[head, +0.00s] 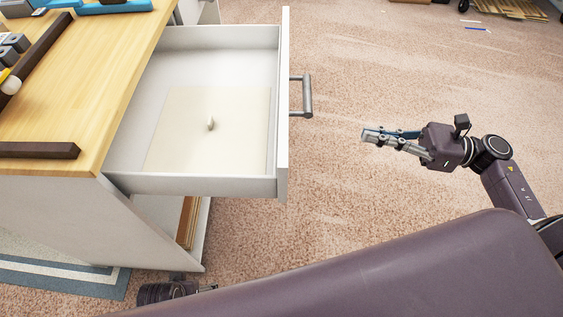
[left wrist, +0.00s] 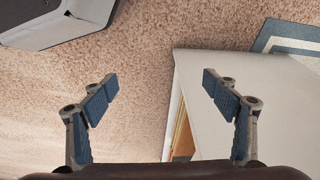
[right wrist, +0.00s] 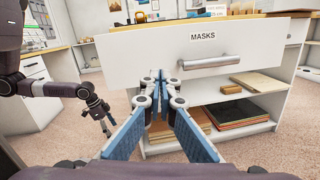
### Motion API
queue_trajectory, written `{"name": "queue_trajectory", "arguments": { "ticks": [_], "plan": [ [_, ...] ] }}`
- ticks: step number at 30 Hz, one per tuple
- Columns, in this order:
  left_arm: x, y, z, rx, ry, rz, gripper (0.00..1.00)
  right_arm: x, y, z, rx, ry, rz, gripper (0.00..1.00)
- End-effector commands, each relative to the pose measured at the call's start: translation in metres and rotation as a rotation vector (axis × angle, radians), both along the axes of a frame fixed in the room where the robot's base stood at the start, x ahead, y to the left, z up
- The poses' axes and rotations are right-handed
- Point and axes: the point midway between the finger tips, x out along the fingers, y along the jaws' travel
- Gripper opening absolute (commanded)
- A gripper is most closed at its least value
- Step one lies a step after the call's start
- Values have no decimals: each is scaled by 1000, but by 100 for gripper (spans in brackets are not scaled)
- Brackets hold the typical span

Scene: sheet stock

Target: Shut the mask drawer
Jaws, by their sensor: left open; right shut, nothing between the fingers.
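The mask drawer (head: 160,110) stands pulled well out from the wooden-topped cabinet in the head view. In the right wrist view the white front (right wrist: 140,52) carries the label MASKS, and the handle (right wrist: 210,61) shows too. My right gripper (head: 367,136) is shut and empty, to the right of the handle and apart from it.
The wooden cabinet top (head: 95,75) holds dark bars and blue items at the left. Below the drawer, open shelves (right wrist: 240,125) hold boards and sheets. Carpet (head: 400,60) to the right of the drawer is clear. A striped rug (head: 70,278) lies at the lower left.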

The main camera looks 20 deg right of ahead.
Motion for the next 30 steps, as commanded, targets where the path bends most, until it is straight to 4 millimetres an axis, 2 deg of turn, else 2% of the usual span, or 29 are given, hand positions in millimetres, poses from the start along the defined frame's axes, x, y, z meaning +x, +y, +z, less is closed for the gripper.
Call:
{"name": "queue_trajectory", "arguments": {
  "ticks": [1,3,7,11,24,30],
  "plan": [
    [2,-1,-4,-1,-5,1,80,-10,5,-7,-50,-54,50,0],
    [3,-1,-1,-1,-7,1,80,-19,9,-5,-92,-104,96,0],
    [4,0,3,-1,-7,1,80,-24,16,-2,-118,-137,127,0],
    [2,0,-1,0,-4,1,80,-20,31,0,-115,-138,128,0],
    [-7,1,-31,1,12,-2,80,6,118,1,-111,-137,124,0],
    [-12,1,-41,1,18,-3,80,12,140,-1,-113,-135,124,0]
  ]
}}
